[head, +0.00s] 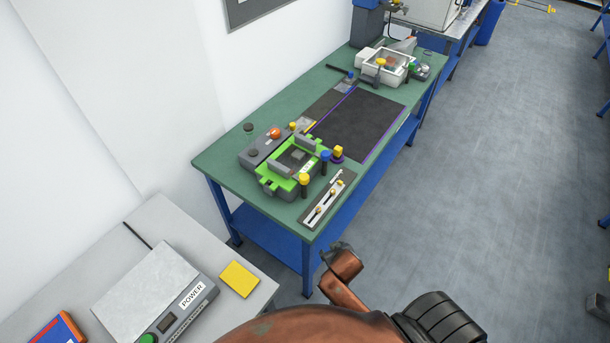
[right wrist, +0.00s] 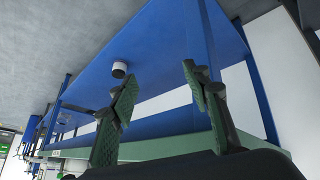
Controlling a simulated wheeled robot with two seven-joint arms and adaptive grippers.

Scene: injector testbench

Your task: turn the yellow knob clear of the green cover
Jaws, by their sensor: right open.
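The green cover (head: 268,180) is a bright green frame on a grey fixture at the near end of the green-topped bench. A yellow knob (head: 304,180) on a dark post stands upright at its near right corner, close against the cover or touching it; I cannot tell which. My right gripper (right wrist: 160,78) is open and empty in the right wrist view, beside the bench's blue lower shelf. Neither the cover nor the knob can be made out in that view. My left gripper is not in view.
A blue-topped post (head: 325,157) and a yellow block (head: 339,150) on a purple base stand right of the cover. A slotted plate (head: 326,200) lies at the near edge. A grey table (head: 215,292) with a power box (head: 150,290) stands at lower left.

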